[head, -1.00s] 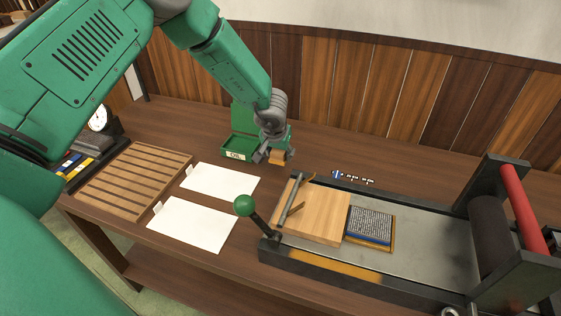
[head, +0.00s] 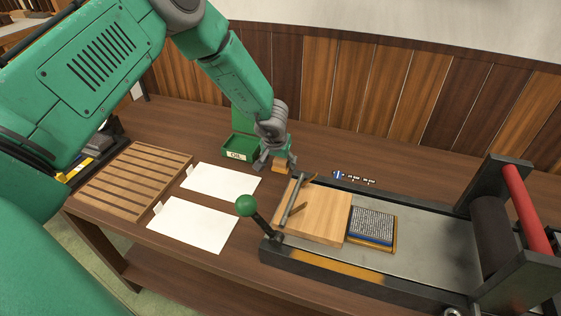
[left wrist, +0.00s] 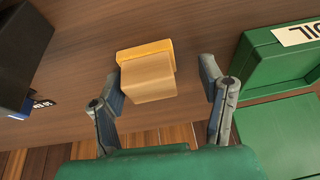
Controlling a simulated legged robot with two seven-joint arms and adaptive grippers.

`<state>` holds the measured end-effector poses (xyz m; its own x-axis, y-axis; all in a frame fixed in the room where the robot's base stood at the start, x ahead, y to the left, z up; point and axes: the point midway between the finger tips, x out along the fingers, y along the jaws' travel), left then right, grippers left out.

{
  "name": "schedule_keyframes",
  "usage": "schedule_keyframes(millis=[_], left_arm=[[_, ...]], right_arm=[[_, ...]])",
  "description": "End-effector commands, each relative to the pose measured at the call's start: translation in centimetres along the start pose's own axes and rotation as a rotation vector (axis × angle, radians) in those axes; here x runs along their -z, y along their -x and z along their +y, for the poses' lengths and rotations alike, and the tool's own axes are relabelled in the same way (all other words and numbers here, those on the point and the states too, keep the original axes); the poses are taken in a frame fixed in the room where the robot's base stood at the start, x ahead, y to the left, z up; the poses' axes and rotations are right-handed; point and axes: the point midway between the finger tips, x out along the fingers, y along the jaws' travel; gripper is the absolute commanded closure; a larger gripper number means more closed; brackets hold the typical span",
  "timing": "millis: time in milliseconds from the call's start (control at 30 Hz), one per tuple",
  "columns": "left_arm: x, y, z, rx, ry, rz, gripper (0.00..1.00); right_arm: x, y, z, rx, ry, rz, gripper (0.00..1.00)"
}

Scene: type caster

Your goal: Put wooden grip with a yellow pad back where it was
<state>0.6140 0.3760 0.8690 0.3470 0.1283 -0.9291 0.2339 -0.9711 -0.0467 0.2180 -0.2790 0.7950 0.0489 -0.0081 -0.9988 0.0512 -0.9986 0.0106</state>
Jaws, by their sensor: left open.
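The wooden grip with a yellow pad (head: 280,168) stands on the table behind the left end of the press. In the left wrist view the grip (left wrist: 148,78) shows its pale wood block nearer me and its yellow pad beyond. My left gripper (head: 276,164) is open around it. In the left wrist view the gripper's (left wrist: 160,88) two fingers are on either side of the wood, with a gap on each side. My right gripper is not in view.
A green OIL box (head: 238,147) with its lid up is just left of the gripper. The press (head: 420,265) with a wooden block (head: 325,215) and type lies to the right. Two white sheets (head: 193,224) and a slatted rack (head: 135,180) lie to the left.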

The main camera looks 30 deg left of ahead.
Motion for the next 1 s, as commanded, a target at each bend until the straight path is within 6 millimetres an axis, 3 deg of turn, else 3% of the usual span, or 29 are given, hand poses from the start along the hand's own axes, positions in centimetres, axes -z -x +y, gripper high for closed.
schedule_keyframes(millis=[533, 700, 1000], left_arm=[[0.1, 10.3, 0.1, -0.002, 0.000, 0.002, 0.37], [0.0, 11.7, 0.0, 0.000, 0.001, 0.000, 0.37], [0.0, 11.9, 0.0, 0.000, 0.000, 0.000, 0.37]], right_arm=[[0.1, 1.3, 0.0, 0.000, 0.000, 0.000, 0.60], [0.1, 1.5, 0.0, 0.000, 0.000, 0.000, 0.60], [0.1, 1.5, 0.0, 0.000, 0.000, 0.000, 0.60]])
